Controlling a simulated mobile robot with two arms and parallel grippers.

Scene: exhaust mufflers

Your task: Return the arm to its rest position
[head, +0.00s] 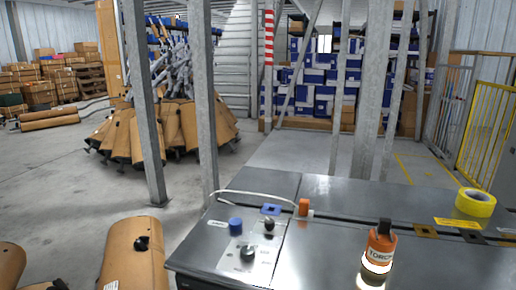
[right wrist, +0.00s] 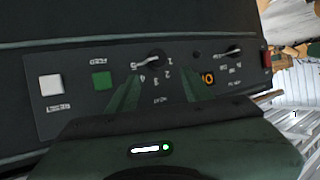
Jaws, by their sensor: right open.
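My right gripper (right wrist: 161,76) shows in the right wrist view. Its two dark green fingers are apart with nothing between them. They point at a dark control panel (right wrist: 70,120), one on each side of a rotary knob (right wrist: 152,60) with a numbered dial. Whether the fingertips touch the panel I cannot tell. Neither gripper shows in the head view, and my left gripper is in no view.
The panel has a white button (right wrist: 51,84), a green button (right wrist: 102,80) and a second knob (right wrist: 230,52). In the head view, a metal bench (head: 340,245) carries an orange torch bottle (head: 381,243) and yellow tape roll (head: 475,202). Grey posts (head: 204,100) stand behind.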

